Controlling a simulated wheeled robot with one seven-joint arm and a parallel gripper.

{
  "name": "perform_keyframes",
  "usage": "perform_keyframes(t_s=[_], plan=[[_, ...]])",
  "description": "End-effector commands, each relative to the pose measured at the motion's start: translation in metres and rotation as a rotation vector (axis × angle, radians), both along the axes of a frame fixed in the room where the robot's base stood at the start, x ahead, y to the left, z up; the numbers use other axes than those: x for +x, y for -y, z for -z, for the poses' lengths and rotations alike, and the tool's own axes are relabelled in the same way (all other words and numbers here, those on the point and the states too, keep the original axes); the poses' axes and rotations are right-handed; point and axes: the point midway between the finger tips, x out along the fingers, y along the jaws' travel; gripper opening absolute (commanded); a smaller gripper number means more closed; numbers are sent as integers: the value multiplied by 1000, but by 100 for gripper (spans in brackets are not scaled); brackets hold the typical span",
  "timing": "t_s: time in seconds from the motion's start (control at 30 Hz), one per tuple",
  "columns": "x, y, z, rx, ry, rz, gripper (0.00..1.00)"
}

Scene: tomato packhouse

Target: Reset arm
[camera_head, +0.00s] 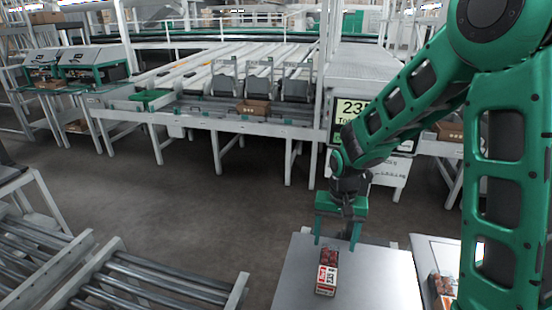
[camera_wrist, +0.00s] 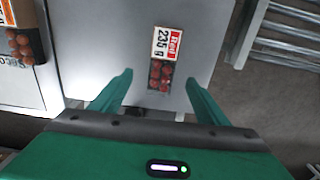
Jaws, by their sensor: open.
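My arm is green and reaches in from the right in the head view. My gripper (camera_head: 338,232) hangs fingers down over the far part of a grey table (camera_head: 377,283). Its two fingers stand wide apart with nothing between them, as the wrist view (camera_wrist: 158,92) also shows. A small pack of red tomatoes (camera_head: 327,271) with a red and white label lies on the table below and in front of the gripper. In the wrist view the pack (camera_wrist: 163,62) shows the label "235 g" and lies beyond the fingertips, apart from them.
Another tomato pack (camera_wrist: 22,47) lies on a white surface (camera_wrist: 20,88) beside the table. Roller conveyors (camera_head: 130,285) stand at the lower left. A display screen (camera_head: 352,112) and a long sorting line (camera_head: 215,115) stand behind. Open floor (camera_head: 200,215) lies between.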

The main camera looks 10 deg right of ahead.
Motion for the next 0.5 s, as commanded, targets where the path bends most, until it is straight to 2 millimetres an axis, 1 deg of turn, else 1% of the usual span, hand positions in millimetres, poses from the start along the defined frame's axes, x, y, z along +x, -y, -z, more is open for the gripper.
perform_keyframes(t_s=[0.07, 0.17, 0.3, 0.37, 0.47, 0.5], plan=[[-6, 14, -12, -7, 7, 11, 69], [-21, 40, -33, -20, 10, 26, 69], [-56, 82, -66, -37, 11, 54, 69], [-73, 98, -78, -41, 9, 65, 69], [-104, 121, -96, -44, 6, 85, 69], [-117, 128, -103, -43, 5, 94, 69]])
